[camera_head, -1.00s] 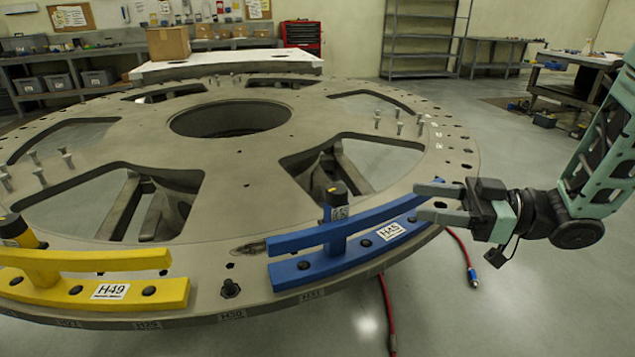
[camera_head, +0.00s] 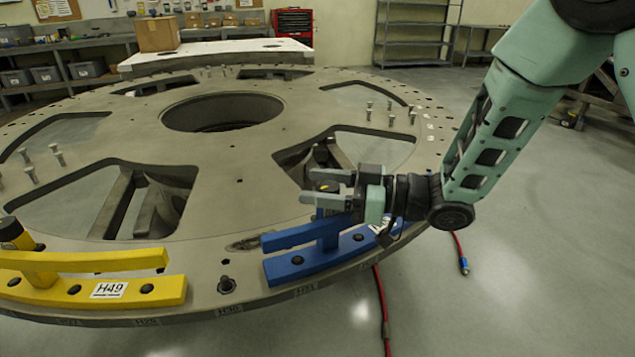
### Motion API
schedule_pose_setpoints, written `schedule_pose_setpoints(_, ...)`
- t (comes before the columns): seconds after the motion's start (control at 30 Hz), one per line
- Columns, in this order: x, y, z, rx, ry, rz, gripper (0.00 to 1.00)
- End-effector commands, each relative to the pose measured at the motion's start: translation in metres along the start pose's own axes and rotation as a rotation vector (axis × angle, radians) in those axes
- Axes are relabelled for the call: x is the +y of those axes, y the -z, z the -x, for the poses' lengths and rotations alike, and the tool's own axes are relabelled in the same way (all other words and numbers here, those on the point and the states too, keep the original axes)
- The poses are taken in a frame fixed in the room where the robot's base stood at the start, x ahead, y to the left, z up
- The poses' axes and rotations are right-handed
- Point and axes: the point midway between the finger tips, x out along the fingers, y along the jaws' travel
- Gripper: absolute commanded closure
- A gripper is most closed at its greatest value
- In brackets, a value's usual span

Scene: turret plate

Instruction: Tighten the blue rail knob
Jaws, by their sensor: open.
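The blue rail (camera_head: 305,264) is bolted near the front edge of the large grey turret plate (camera_head: 215,215). Its knob (camera_head: 327,187), dark with a yellow mark on top, stands upright on the post behind the upper bar. My gripper (camera_head: 310,187) is open and points left, with its fingertips at the knob. The knob shows between or just behind the two fingers; I cannot tell whether they touch it.
A yellow rail (camera_head: 95,261) with its own dark knob (camera_head: 14,233) sits at the plate's left front. Several upright bolts (camera_head: 391,112) stand on the plate. A cardboard box (camera_head: 158,34) is at the back.

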Motion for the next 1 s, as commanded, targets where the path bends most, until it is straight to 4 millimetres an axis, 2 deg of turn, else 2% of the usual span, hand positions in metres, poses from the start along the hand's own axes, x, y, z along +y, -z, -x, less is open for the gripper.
schedule_pose_setpoints(0.1, -0.0002, 0.0003, -0.0064, 0.000, 0.001, 0.000, 0.44)
schedule_pose_setpoints(0.37, 0.0000, -0.0001, -0.0075, 0.000, 0.000, 0.000, 0.44)
schedule_pose_setpoints(0.47, -0.0001, -0.0001, -0.0074, 0.000, 0.000, 0.000, 0.67)
schedule_pose_setpoints(0.53, -0.0001, -0.0001, -0.0074, 0.000, 0.000, 0.000, 0.86)
schedule_pose_setpoints(0.57, -0.0001, -0.0001, -0.0073, 0.000, 0.000, 0.000, 0.89)
schedule_pose_setpoints(1.0, 0.0020, -0.0008, -0.0074, 0.002, -0.127, 0.000, 0.89)
